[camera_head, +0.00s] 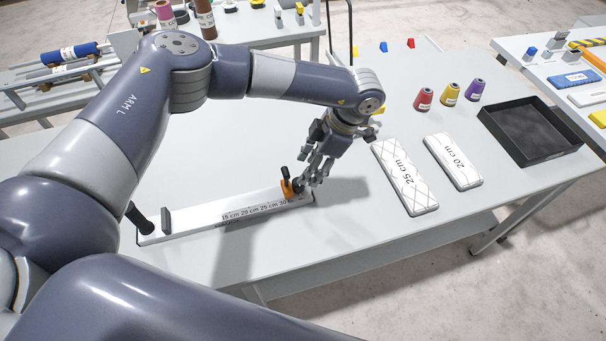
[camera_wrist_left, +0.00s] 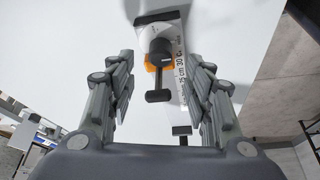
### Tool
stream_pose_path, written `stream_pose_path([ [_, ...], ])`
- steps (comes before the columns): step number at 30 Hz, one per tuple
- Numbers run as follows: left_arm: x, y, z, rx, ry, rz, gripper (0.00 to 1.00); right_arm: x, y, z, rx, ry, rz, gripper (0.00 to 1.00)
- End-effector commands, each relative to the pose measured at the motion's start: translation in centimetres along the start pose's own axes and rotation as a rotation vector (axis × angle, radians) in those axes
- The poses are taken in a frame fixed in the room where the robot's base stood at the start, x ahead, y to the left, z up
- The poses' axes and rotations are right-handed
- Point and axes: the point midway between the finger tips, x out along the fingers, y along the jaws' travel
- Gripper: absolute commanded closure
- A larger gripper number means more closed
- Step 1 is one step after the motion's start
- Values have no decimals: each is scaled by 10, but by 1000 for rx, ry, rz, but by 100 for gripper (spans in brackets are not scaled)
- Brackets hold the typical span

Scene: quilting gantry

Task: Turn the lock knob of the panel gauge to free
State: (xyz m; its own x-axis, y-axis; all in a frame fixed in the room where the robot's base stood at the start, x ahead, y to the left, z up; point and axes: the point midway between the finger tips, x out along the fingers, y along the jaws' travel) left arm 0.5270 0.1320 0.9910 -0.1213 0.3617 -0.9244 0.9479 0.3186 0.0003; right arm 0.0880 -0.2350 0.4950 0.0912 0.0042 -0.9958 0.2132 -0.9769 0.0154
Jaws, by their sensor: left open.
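The panel gauge is a long white bar (camera_head: 230,212) lying on the grey table, printed with centimetre marks. An orange slider (camera_head: 290,188) with a black lock knob sits near its right end. In the left wrist view the black knob (camera_wrist_left: 160,47) and a black T-shaped lever (camera_wrist_left: 158,95) stand over the orange slider (camera_wrist_left: 149,66). My left gripper (camera_head: 312,180) is open at the slider's right side. In the left wrist view its fingers (camera_wrist_left: 161,62) stand on either side of the knob, with gaps. The knob's lock marking is not readable. My right gripper is out of view.
Two white quilted panels, 25 cm (camera_head: 405,178) and 20 cm (camera_head: 453,162), lie right of the gripper. Red (camera_head: 424,99), yellow (camera_head: 450,94) and purple (camera_head: 475,90) thread cones stand behind them. A black tray (camera_head: 528,132) is at the right. The table front is clear.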

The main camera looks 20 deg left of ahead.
Motion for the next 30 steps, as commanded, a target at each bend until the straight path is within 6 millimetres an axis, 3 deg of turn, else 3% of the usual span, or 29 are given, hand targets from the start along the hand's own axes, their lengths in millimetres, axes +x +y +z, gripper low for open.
stream_pose_path([
  [3,-26,0,1,1,-1,3,53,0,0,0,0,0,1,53],
  [10,-56,0,0,1,0,2,53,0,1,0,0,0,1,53],
  [30,-61,0,0,1,1,0,53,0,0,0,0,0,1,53],
])
